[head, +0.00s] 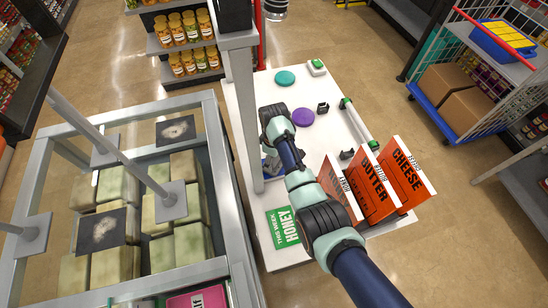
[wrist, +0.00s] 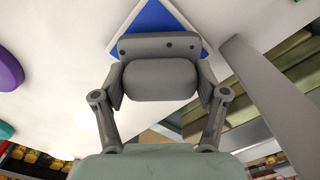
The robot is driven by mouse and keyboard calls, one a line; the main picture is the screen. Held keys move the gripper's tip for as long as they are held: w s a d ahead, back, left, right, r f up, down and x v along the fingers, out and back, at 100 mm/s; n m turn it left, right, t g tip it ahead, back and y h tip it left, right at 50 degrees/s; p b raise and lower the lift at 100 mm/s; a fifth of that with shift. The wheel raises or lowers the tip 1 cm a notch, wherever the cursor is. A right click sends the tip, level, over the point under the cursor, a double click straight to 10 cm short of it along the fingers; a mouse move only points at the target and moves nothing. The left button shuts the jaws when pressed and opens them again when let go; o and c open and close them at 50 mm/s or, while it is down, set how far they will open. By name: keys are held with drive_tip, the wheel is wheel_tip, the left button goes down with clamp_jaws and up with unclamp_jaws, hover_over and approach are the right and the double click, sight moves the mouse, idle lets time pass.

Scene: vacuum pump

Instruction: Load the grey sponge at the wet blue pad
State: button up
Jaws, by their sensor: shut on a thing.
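In the wrist view my gripper (wrist: 160,82) is shut on the grey sponge (wrist: 160,80), a rounded grey block between the two fingers. A flat grey bar with dark dots lies just beyond the block; I cannot tell whether it is part of the sponge. The blue pad (wrist: 166,14) shows behind it as a blue corner on the white surface, partly hidden by the held thing. I cannot tell whether they touch. In the head view my gripper (head: 271,163) is low over the white table's left edge, mostly hidden behind my arm and a grey post, with a little blue beside it.
The white table (head: 250,95) carries a teal disc (head: 285,78), a purple disc (head: 303,117) and a green-and-white tube (head: 357,124). Orange sign cards (head: 375,190) stand at right. A grey post (head: 243,110) rises at the left edge.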

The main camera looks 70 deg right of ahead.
wheel_tip(320, 180, up, 6)
drive_tip(key=p, duration=0.5)
drive_tip(key=shift+r+p, duration=0.25)
drive_tip(key=shift+p, duration=0.05)
drive_tip(key=shift+f, duration=0.1)
